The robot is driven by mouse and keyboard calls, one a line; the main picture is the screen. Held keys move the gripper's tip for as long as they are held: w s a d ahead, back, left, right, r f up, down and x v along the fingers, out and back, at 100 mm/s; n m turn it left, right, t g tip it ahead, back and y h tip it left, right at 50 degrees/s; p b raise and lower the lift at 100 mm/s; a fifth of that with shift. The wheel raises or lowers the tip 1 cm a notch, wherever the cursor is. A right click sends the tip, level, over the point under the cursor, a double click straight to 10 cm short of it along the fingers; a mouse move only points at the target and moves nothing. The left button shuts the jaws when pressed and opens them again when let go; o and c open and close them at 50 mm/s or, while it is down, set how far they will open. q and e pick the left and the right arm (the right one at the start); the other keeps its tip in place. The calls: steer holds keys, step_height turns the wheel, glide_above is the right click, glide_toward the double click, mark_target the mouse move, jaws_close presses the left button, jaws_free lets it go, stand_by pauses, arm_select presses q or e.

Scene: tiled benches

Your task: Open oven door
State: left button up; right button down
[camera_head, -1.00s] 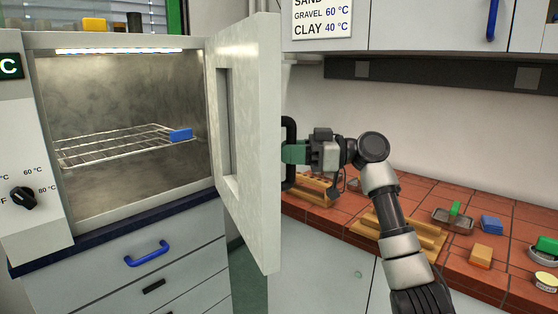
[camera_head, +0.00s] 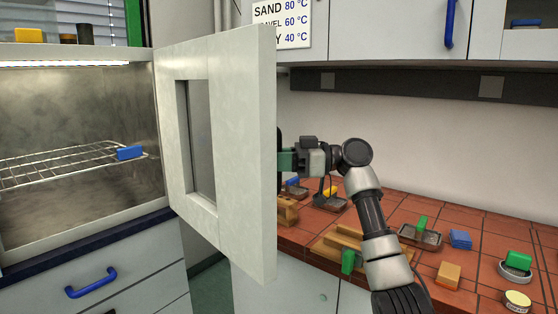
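The oven (camera_head: 60,215) stands at the left with its lit chamber open to view. Its pale grey door (camera_head: 240,130), with a window panel, is swung out to the right and shows its inner face. A strip of the black door handle (camera_head: 279,148) shows past the door's free edge. My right gripper (camera_head: 287,160), with green fingers, is at this handle on the door's outer side and looks shut on it. The fingertips are partly hidden by the door. My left gripper is not in view.
A wire rack (camera_head: 60,165) with a blue block (camera_head: 130,152) is inside the oven. A red tiled bench (camera_head: 390,205) at the right holds trays, wooden pieces and small blocks below my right arm. Wall cabinets (camera_head: 385,25) hang above.

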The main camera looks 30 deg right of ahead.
steer(key=c, duration=1)
jaws_free()
steer(key=shift+w+a, duration=0.1)
steer(key=shift+a, duration=0.05)
steer(key=b+v, duration=0.2)
steer(key=v, duration=0.9)
steer(key=shift+r, duration=0.1)
